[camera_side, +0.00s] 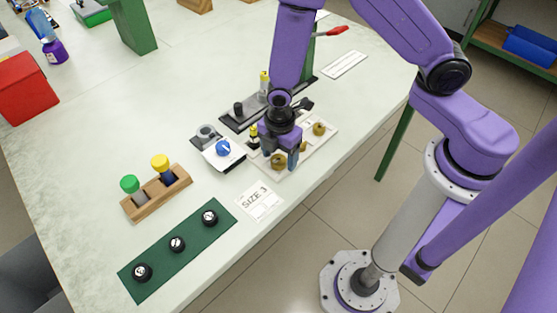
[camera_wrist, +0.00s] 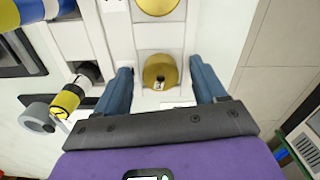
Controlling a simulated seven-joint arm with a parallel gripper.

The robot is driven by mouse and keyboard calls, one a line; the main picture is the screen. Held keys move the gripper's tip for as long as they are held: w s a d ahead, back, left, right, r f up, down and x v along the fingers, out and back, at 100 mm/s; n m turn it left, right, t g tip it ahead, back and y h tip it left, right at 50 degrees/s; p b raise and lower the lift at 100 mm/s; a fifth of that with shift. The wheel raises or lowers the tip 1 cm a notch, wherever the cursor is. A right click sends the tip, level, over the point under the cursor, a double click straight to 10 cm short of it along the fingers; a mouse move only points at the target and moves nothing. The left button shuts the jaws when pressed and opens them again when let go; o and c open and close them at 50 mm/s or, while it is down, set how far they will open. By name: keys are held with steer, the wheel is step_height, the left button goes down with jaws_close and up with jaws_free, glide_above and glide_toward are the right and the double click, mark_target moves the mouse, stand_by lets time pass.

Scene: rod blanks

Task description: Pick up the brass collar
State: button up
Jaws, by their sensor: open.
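Round brass pieces sit in a white tray (camera_side: 262,168) under my gripper. The nearest brass collar (camera_wrist: 158,72), with a small dark mark or hole near its middle, lies between my two blue fingers in the wrist view. It appears to be the brass piece (camera_side: 278,161) at the tray's near end in the side view. A second brass piece (camera_wrist: 157,4) is cut off at the top of the wrist view; another brass piece (camera_side: 319,129) shows toward the tray's far end. My gripper (camera_wrist: 160,80) is open, its fingers apart on either side of the collar; contact cannot be told.
A yellow-and-black cylinder (camera_wrist: 68,98) stands left of my fingers. A blue-knobbed device (camera_side: 223,147), a "SIZE 3" card (camera_side: 259,201), a wooden rack (camera_side: 157,193) and a green mat (camera_side: 150,247) lie left of the tray. A dark fixture (camera_side: 237,122) stands behind it.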

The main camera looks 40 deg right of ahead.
steer(key=c, duration=1.1)
steer(key=shift+r, duration=0.15)
